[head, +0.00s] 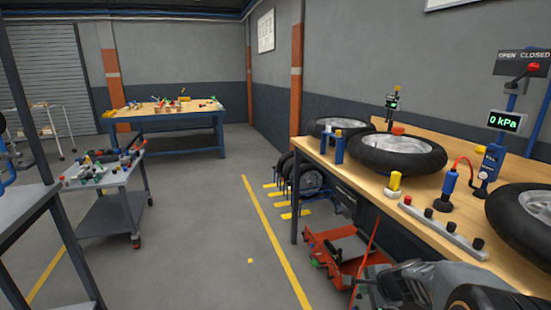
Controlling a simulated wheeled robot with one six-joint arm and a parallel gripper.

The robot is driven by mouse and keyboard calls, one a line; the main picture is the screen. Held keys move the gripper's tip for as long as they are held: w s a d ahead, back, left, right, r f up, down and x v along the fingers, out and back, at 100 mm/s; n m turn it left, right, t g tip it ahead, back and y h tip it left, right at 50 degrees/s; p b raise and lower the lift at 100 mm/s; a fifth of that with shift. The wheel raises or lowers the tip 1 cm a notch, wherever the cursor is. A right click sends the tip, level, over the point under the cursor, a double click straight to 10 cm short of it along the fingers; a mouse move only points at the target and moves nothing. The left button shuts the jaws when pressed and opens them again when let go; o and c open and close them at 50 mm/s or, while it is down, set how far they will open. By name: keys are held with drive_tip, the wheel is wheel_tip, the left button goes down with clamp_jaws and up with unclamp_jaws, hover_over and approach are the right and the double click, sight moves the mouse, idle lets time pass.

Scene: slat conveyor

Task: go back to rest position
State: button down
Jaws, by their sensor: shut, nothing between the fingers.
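My gripper (361,287) is low at the bottom right of the head view, in front of the long wooden workbench (323,158). It is shut with nothing held. My grey arm reaches to it from the bottom right corner. Its lower part is cut off by the picture edge. The red floor jack (330,247) is just behind and to the left of the gripper in the picture; I cannot tell the gap between them.
Wheels with tyres (398,153) lie on the workbench, beside a gauge post reading 0 kPa (505,121) and a grey strip with black knobs (443,228). A grey tool cart (108,183) stands left. Another bench (165,112) is at the back. The middle floor is clear.

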drive_tip(key=s+a+r+n+g+h+p, duration=0.1)
drive_tip(key=s+a+r+n+p, duration=0.3)
drive_tip(key=s+r+n+p, duration=0.3)
drive_tip(key=s+a+r+n+g+h+p, duration=0.1)
drive_tip(key=s+a+r+n+p, duration=0.4)
drive_tip(key=r, duration=1.1)
drive_tip(key=s+n+g+p, duration=0.1)
drive_tip(key=s+n, duration=0.2)
drive_tip(key=n, duration=0.1)
drive_tip(key=shift+p, duration=0.35)
drive_tip(key=shift+a+r, duration=0.1)
